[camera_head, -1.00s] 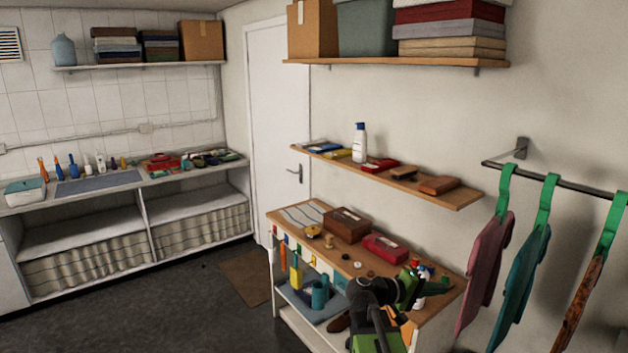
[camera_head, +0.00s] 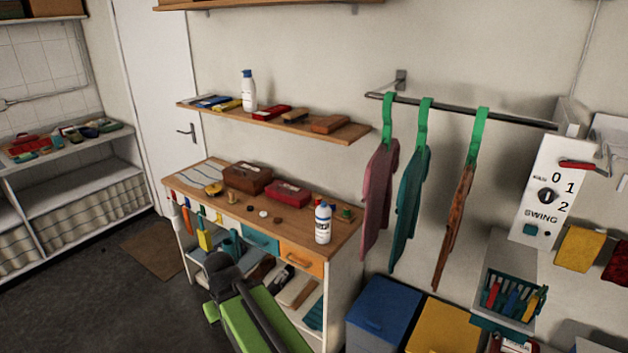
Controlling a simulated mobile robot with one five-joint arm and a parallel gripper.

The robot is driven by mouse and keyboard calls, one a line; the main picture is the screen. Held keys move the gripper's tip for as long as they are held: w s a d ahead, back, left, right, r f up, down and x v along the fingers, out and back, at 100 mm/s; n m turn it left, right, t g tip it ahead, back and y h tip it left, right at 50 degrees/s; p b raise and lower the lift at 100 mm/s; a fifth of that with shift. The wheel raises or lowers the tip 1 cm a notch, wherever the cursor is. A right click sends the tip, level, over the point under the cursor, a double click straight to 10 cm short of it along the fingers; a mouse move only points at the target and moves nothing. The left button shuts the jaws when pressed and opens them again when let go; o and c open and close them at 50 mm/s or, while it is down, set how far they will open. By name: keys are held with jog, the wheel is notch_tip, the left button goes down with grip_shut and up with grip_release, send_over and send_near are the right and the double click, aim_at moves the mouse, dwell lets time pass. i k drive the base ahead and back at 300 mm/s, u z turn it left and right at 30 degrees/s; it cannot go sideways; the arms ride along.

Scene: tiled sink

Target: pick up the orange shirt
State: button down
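The orange shirt (camera_head: 456,225) hangs edge-on from a green hanger (camera_head: 477,135) on a dark wall rail (camera_head: 520,118), right of two other garments. It looks narrow and mottled orange-brown, and its lower end is above the yellow bin. My arm, green and black, shows at the bottom left of centre, in front of the workbench and well apart from the shirt. My gripper's fingers do not show in this view.
A pink shirt (camera_head: 378,200) and a teal shirt (camera_head: 409,205) hang left of it. Blue (camera_head: 385,310) and yellow (camera_head: 442,325) bins stand below. A switch panel (camera_head: 547,195) and a peg basket (camera_head: 512,295) are at right. The workbench (camera_head: 340,235) stands left.

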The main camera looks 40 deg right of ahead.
aim_at(454, 220)
jog(key=z, duration=0.05)
jog(key=k, duration=0.6)
jog(key=z, duration=3.85)
jog(key=k, duration=1.3)
jog(key=u, duration=1.65)
jog(key=i, duration=1)
jog(key=z, duration=0.05)
